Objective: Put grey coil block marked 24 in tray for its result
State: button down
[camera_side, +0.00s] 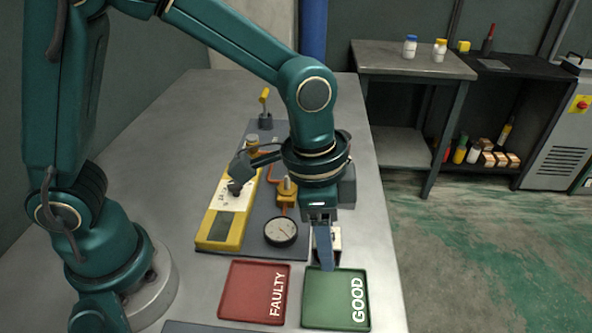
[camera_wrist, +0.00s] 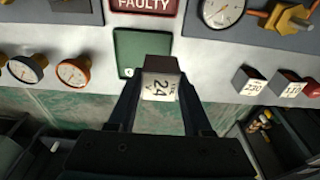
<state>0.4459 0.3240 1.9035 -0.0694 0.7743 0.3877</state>
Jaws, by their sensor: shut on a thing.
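My gripper (camera_wrist: 160,88) is shut on the grey coil block marked 24 (camera_wrist: 160,87), its white label facing the wrist camera. In the side view my gripper (camera_side: 325,262) is just above the back edge of the green GOOD tray (camera_side: 313,318); the fingers partly hide the block. The green tray (camera_wrist: 130,45) lies beyond the block in the wrist view and looks empty. The red FAULTY tray (camera_side: 240,300) is empty, left of the green one. A yellow tester (camera_side: 203,243) with a dark screen stands behind the trays; its reading is not legible.
A round gauge (camera_side: 281,232) and brass fittings sit on the grey plate behind the trays. Two more labelled blocks (camera_wrist: 249,82) and two small gauges (camera_wrist: 73,72) show in the wrist view. The bench's right edge is close to the green tray.

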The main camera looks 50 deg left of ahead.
aim_at(339, 297)
jog(key=d, duration=0.1)
jog(key=d+f, duration=0.2)
jog(key=shift+s+d, duration=0.25)
jog(key=shift+s, duration=0.05)
jog(key=shift+d+f, duration=0.1)
jog(key=shift+f, duration=2)
jog(key=shift+f, duration=0.15)
jog(key=shift+c, duration=1.6)
grip_release()
notch_tip(339, 297, up, 11)
jog(key=s+a, duration=0.1)
jog(key=s+a+r+n+t, duration=0.2)
jog(key=s+a+n, duration=0.1)
jog(key=a, duration=0.5)
jog(key=s+a+r+n+t+y, duration=0.1)
jog(key=s+a+n+t, duration=0.1)
jog(key=s+a+n, duration=0.2)
jog(key=a+n, duration=0.2)
jog(key=a, duration=0.2)
jog(key=shift+r, duration=0.4)
